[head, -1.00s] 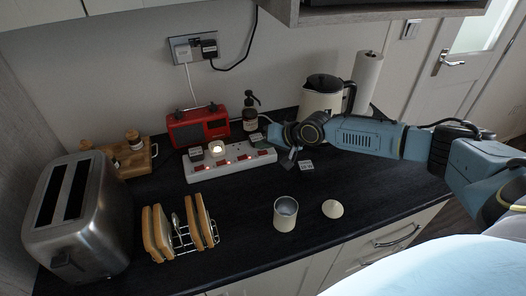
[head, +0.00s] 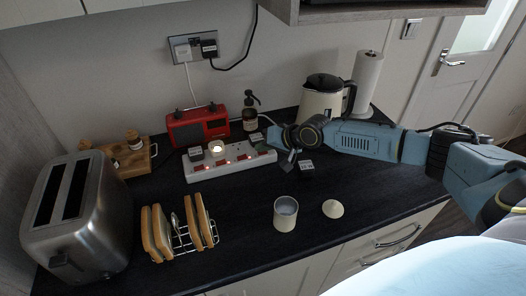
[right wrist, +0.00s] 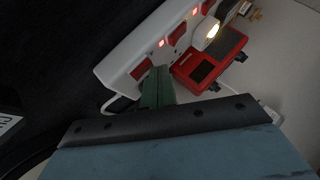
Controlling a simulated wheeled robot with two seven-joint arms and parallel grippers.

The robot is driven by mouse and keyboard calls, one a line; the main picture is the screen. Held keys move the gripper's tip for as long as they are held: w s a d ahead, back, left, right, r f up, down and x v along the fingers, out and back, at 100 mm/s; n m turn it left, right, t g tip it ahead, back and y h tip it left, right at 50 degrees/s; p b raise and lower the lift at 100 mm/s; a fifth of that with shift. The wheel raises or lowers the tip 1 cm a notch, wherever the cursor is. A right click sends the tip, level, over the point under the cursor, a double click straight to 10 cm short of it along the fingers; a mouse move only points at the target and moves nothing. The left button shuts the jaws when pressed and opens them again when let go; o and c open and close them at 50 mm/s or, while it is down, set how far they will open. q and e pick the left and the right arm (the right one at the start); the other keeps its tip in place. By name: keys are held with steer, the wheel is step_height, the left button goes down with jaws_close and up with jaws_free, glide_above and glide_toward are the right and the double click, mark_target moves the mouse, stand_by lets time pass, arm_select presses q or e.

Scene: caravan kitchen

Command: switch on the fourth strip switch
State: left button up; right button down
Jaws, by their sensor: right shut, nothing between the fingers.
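The white power strip (head: 229,167) lies on the dark counter, with red rocker switches along its front side. Three switches show lit red lights in the head view. The fourth switch (right wrist: 141,69), at the strip's right end in the head view, looks dark red with no light visible in the right wrist view. My right gripper (head: 263,147) reaches in from the right to that end of the strip. Its green fingers (right wrist: 158,72) are shut and empty, with their tips close beside the fourth switch; I cannot tell whether they touch. My left gripper is out of view.
A red radio (head: 198,126), a soap bottle (head: 250,118) and a kettle (head: 320,98) stand behind the strip. A glowing plug-in light (head: 217,148) sits on it.

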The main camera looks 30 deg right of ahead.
stand_by(0.3)
steer(key=shift+d+r+p, duration=0.1)
steer(key=shift+r+p, duration=0.65)
steer(key=shift+r, duration=0.05)
step_height(320, 180, up, 7)
steer(key=p, duration=0.6)
steer(key=shift+s+d, duration=0.15)
steer(key=shift+d, duration=0.25)
steer(key=shift+f, duration=0.1)
